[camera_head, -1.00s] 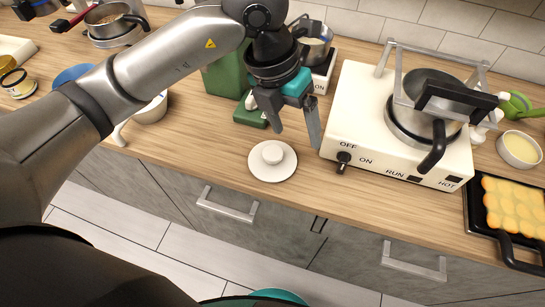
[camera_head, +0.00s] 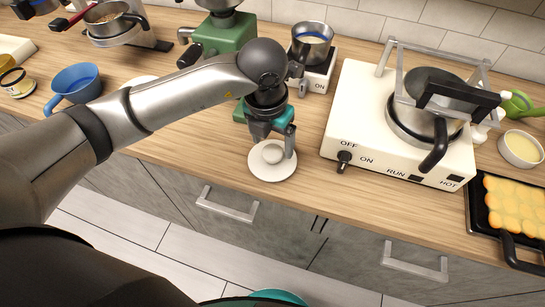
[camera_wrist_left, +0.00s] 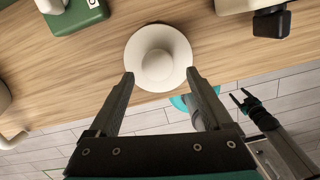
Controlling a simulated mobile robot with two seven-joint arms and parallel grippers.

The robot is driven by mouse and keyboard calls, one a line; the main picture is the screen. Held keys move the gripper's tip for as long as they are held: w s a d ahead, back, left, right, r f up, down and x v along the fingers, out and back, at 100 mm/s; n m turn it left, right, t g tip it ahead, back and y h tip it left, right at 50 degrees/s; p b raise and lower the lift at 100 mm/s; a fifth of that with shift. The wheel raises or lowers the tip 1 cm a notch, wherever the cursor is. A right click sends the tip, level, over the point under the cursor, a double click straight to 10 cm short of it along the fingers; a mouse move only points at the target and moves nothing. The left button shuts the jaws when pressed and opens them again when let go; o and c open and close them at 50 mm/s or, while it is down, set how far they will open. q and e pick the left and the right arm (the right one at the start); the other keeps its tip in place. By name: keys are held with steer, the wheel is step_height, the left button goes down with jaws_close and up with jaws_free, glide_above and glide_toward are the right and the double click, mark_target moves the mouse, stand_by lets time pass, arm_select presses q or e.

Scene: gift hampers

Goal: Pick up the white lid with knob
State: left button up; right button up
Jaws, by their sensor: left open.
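The white lid with knob (camera_head: 270,175) lies flat on the wooden counter near its front edge, a round disc with a round knob on top. It also shows in the left wrist view (camera_wrist_left: 158,54), just beyond the fingertips. My left gripper (camera_head: 272,149) is open and empty, close above the lid with its fingers near the knob. In the left wrist view the left gripper (camera_wrist_left: 160,74) has its fingertips apart on either side of the lid's near part. My right gripper (camera_wrist_left: 240,96) shows small at the right of that view, its fingers apart and empty.
A white stove (camera_head: 345,120) with a pot stands to the right of the lid. A green machine (camera_head: 228,38) and a small scale with a metal cup (camera_head: 311,42) stand behind. A blue cup (camera_head: 75,84) is at the left.

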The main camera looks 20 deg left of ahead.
mark_target(272, 152)
arm_select(q)
steer(key=f, duration=0.4)
steer(key=shift+w+a+f, duration=0.1)
steer(key=shift+w+f, duration=0.15)
steer(key=shift+w, duration=0.05)
jaws_close()
stand_by(0.4)
steer(key=shift+r, duration=0.15)
